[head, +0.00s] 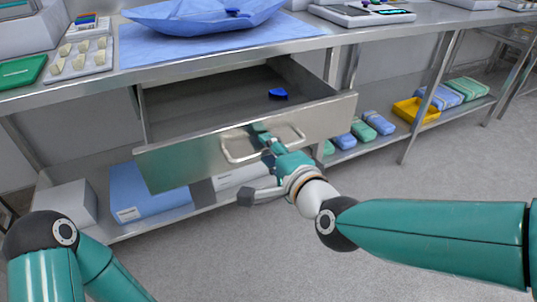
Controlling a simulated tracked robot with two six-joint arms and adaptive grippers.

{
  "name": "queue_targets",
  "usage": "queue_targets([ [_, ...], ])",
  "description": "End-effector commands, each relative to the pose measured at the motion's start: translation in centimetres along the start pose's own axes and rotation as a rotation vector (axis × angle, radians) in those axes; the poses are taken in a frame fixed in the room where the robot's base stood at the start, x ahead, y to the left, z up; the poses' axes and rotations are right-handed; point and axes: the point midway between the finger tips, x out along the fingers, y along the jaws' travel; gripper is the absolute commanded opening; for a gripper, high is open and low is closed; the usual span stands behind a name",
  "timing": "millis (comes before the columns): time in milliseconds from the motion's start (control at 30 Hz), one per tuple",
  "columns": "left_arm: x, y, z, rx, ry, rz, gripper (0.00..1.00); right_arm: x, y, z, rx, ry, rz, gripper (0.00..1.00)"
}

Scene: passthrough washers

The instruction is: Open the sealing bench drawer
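The sealing bench drawer (315,118) is a grey metal drawer under the bench top, pulled well out, with its inside showing. A small blue object (278,94) lies in it. Its front has a wide loop handle (240,149). My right gripper (268,140) is at the handle, its teal fingers overlapping the bar. The fingertips are small and partly hidden, so I cannot tell whether they are closed on it. My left arm (60,255) shows at the lower left; its gripper is out of the frame.
The steel bench top (330,38) carries a blue wrapped bundle (205,14), a tray of small pieces (80,58) and a green tray (22,72). The lower shelf holds blue and green packs and a yellow bin (415,111). The grey floor in front is clear.

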Motion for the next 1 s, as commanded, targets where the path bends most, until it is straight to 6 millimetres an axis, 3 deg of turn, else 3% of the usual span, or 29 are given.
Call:
queue_targets([
  [267, -0.1, 0.0, 0.0, 0.0, 0.0, 0.0, 0.4, -2.4, -0.1, 0.0, 0.0, 0.0, -0.004, 0.37],
  [700, -0.1, 0.0, 0.0, 0.0, 0.0, 0.0, 0.4, -10.3, 0.1, 0.2, 0.001, -0.003, -0.003, 0.37],
  [1000, -0.1, 0.0, 0.0, 0.0, 0.0, 0.0, 0.4, -12.2, 0.2, 0.1, 0.0, -0.002, 0.001, 0.37],
])
